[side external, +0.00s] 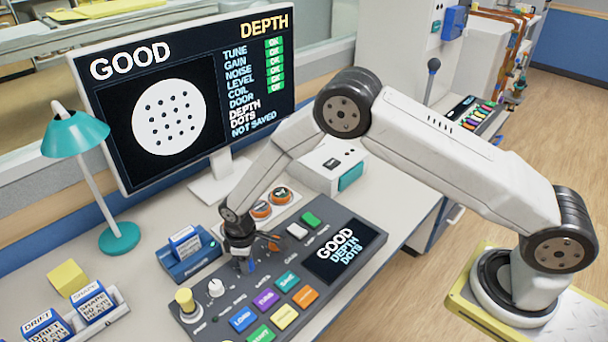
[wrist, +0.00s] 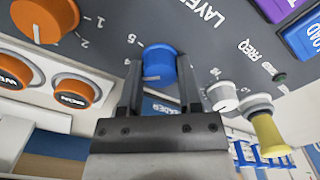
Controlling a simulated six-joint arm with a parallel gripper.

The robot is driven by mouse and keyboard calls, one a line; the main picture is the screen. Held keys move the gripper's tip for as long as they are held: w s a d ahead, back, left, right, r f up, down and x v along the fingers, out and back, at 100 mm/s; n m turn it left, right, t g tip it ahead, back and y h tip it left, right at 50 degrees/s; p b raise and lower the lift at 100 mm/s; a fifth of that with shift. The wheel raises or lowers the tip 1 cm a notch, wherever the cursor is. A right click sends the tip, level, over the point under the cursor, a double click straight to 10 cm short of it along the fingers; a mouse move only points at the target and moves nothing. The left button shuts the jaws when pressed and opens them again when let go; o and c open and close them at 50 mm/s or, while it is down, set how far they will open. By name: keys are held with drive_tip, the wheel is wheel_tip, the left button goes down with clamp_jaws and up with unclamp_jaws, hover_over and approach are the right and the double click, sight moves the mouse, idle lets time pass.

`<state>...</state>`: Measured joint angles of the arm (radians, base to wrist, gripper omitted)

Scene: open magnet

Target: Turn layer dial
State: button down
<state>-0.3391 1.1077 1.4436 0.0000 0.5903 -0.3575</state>
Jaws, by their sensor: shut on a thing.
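The layer dial is a round blue knob (wrist: 160,62) on the dark grey console (side external: 345,218), below the LAYER label in the wrist view. Scale marks 4 and 5 show at its left. My gripper (wrist: 161,82) has one dark finger on each side of the knob and is shut on it. In the side view my gripper (side external: 243,262) reaches down to the console and mostly hides the dial. The console's small display (side external: 340,250) reads GOOD, DEPTH, DOTS. The dial's pointer setting is not clear.
An orange knob (wrist: 45,18) and a white FREQ knob (wrist: 222,95) flank the dial. A yellow-topped knob (wrist: 268,132) stands farther right. Coloured buttons (side external: 266,299) lie in front. A large monitor (side external: 190,95) behind shows GOOD, DEPTH and NOT SAVED. A teal lamp (side external: 75,135) stands left.

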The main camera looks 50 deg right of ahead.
drive_tip(key=shift+c, duration=1.4)
unclamp_jaws()
drive_tip(key=shift+r, duration=0.1)
drive_tip(key=shift+r, duration=3.8)
drive_tip(key=shift+d+r, duration=0.1)
